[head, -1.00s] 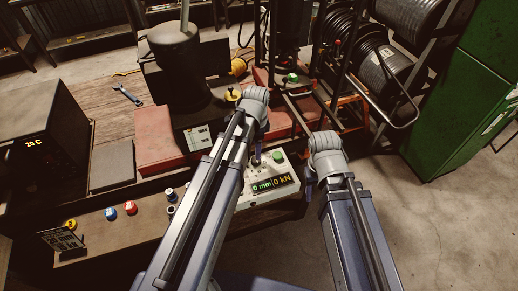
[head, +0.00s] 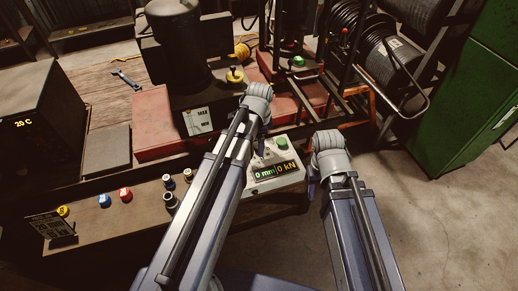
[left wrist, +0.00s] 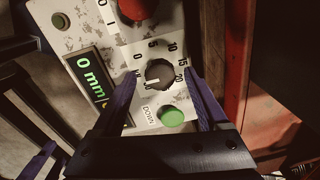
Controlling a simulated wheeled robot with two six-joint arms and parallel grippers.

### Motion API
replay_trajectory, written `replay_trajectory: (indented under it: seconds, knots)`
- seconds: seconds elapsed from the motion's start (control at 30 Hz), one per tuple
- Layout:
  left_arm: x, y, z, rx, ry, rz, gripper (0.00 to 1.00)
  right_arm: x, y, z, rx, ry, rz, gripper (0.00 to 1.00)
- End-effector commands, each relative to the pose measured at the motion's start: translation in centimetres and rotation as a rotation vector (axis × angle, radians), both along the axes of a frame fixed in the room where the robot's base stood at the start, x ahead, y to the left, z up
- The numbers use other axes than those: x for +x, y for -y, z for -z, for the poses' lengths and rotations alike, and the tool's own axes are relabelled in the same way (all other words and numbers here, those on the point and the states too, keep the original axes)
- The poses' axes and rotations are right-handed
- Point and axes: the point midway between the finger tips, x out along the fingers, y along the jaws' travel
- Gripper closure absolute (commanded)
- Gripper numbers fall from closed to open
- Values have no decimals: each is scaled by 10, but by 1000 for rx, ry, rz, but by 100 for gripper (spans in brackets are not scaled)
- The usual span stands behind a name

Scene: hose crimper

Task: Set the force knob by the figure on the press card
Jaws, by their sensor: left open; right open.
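The control panel (head: 287,183) stands at the bench's front, its display (head: 276,170) showing 0 mm and 0 kN. In the left wrist view the black force knob (left wrist: 159,74) sits in a number scale, with a white mark towards its lower left; the exact setting is unclear. My left gripper (left wrist: 163,78) is open, its blue fingers on either side of the knob in that picture; contact cannot be told. A white card (head: 198,119) on the press has print that seems to read MAX; its figure is unreadable. My right gripper (head: 313,184) is open, right of the panel.
A green DOWN button (left wrist: 172,116) is close below the knob, and a red knob (left wrist: 131,9) is above it. A hose reel rack (head: 390,65) stands behind right.

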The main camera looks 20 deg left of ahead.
Motion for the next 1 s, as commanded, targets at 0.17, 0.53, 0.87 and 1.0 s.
replay_trajectory:
  seconds: [0.17, 0.53, 0.87, 1.0]
  knots:
    - [0, 0, 6, 0, 0, 0, 23, 0, 0, 6, 0, 0, 0, 50]
    - [0, 0, 5, 0, 0, 0, 45, 0, 0, 5, 0, 0, 0, 50]
    - [0, 0, 5, 0, 0, 0, 82, 0, 0, 5, 0, 0, 0, 50]
    - [0, 0, 5, 0, 0, 0, 98, 0, 0, 5, 0, 0, 0, 50]
